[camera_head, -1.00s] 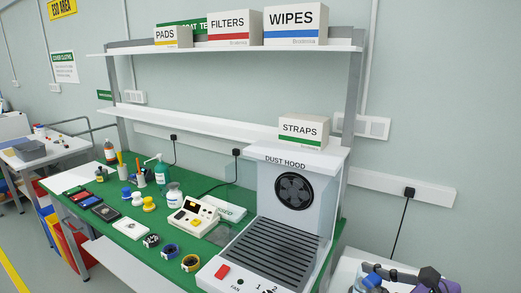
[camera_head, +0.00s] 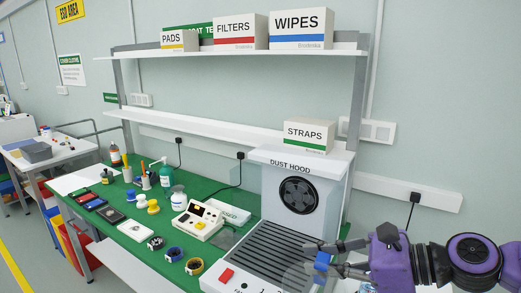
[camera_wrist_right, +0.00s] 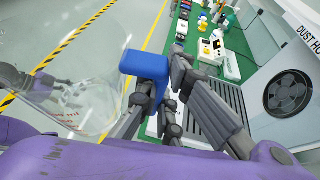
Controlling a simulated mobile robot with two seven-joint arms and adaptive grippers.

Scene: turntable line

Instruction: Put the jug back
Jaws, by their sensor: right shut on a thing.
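The jug is clear, with a blue handle (camera_head: 321,262), and its see-through body is hard to make out in the head view. My right gripper (camera_head: 328,257) is shut on the handle and holds the jug over the front right of the dust hood's (camera_head: 277,246) slatted base. In the right wrist view the blue handle (camera_wrist_right: 146,64) is between the dark fingers, and the clear jug body (camera_wrist_right: 70,85) with red markings is at the left. Whether the jug touches anything below is hard to tell.
The green bench (camera_head: 100,222) holds a white device (camera_head: 196,219), bottles, rolls and small parts left of the hood. A shelf (camera_head: 225,125) above carries a STRAPS box (camera_head: 308,136). The upper shelf holds PADS, FILTERS and WIPES boxes.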

